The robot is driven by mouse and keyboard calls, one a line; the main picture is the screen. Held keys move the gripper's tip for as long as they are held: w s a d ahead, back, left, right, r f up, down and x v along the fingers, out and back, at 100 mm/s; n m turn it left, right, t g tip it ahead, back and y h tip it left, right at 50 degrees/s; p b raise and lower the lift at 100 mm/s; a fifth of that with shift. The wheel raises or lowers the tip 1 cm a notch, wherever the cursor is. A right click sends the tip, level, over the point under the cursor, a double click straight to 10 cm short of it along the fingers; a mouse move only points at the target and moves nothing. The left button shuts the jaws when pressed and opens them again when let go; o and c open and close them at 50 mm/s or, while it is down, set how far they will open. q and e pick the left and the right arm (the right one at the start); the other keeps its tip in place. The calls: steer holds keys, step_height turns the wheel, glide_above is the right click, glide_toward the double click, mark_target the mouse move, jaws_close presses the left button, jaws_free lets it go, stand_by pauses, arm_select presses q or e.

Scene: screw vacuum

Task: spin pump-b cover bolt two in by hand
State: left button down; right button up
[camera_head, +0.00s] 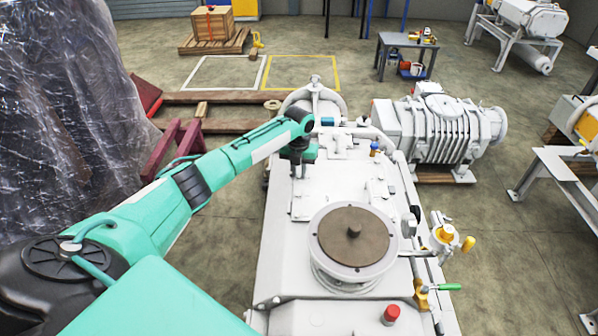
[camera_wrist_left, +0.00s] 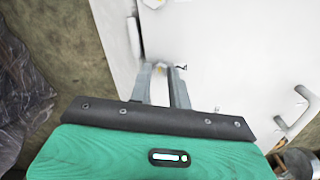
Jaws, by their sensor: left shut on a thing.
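The white pump (camera_head: 278,240) fills the middle of the head view, with raised plates on its flat top. My left arm reaches over it from the left. My left gripper (camera_head: 299,176) points down at a flat cover plate (camera_head: 304,208) near the pump's left edge. In the left wrist view, the two grey fingers of the same gripper (camera_wrist_left: 164,72) are close together over the white surface (camera_wrist_left: 235,65). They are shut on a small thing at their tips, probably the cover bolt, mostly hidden. I cannot tell whether it sits in its hole. My right gripper is not in view.
A round brown-topped flange (camera_head: 353,237) stands up from the pump, nearer me. Yellow and green-handled valves (camera_head: 445,237) line its right side. A red cap (camera_head: 391,313) is at the front. A plastic-wrapped stack (camera_head: 70,110) stands left. A ribbed pump (camera_head: 440,135) is behind right.

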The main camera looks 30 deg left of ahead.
mark_target(299, 176)
arm_select(q)
steer(key=shift+w+r, duration=0.15)
steer(key=shift+r, duration=0.1)
steer(key=c, duration=1.4)
jaws_free()
steer(key=shift+o, duration=0.5)
steer(key=shift+f, duration=0.1)
step_height(299, 176, up, 14)
steer(key=b, duration=0.3)
steer(key=shift+s, duration=0.2)
steer(key=shift+f, duration=0.15)
